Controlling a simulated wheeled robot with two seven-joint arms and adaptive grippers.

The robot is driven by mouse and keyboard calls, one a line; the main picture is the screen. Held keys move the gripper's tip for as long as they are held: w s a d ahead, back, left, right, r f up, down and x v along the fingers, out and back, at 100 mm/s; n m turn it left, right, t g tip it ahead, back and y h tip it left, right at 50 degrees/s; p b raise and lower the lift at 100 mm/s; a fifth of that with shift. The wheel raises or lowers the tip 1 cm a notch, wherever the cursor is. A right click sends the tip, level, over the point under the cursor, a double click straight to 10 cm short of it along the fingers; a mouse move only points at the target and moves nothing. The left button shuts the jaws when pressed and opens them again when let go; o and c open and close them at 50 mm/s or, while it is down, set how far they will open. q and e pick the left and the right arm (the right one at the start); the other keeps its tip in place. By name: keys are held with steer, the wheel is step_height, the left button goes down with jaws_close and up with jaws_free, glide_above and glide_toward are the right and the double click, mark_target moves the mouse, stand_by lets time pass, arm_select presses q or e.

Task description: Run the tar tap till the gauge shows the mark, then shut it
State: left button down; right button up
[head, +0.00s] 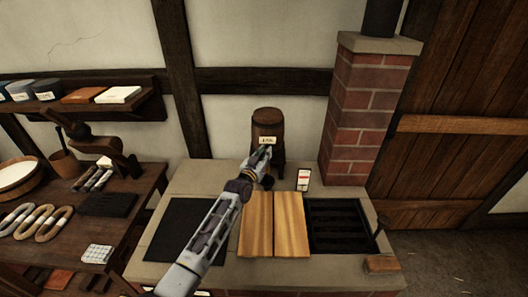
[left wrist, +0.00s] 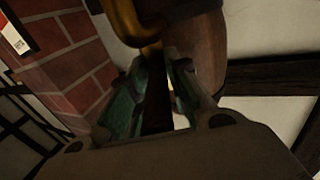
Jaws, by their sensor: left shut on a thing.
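The tar barrel (head: 267,117), dark brown with a pale label, stands at the back of the stone hearth. My left gripper (head: 263,153) is at its front, just below the label. In the left wrist view the green fingers (left wrist: 157,100) are shut on a narrow dark piece, the tap's handle, below a brass part of the tap (left wrist: 148,22). The rest of the tap is hidden behind my gripper. The gauge (head: 304,179), a small white card with red on it, stands right of the barrel; its level is too small to read. My right gripper is out of view.
Two wooden boards (head: 273,224) lie on the hearth between a dark plate (head: 186,232) and a black grate (head: 345,226). A brick chimney (head: 356,115) rises right of the barrel. A bench (head: 130,208) with rope coils stands at left.

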arm_select(q)
steer(key=shift+w+r, duration=0.1)
steer(key=shift+r, duration=0.35)
steer(key=c, duration=1.4)
jaws_free()
steer(key=shift+f, duration=0.1)
steer(key=shift+c, duration=0.2)
steer(key=shift+f, duration=0.2)
steer(key=shift+s+a+f, duration=0.15)
steer(key=shift+s+a, duration=0.05)
steer(key=shift+s, duration=0.35)
steer(key=shift+v, duration=5.5)
steer(key=shift+d, duration=0.1)
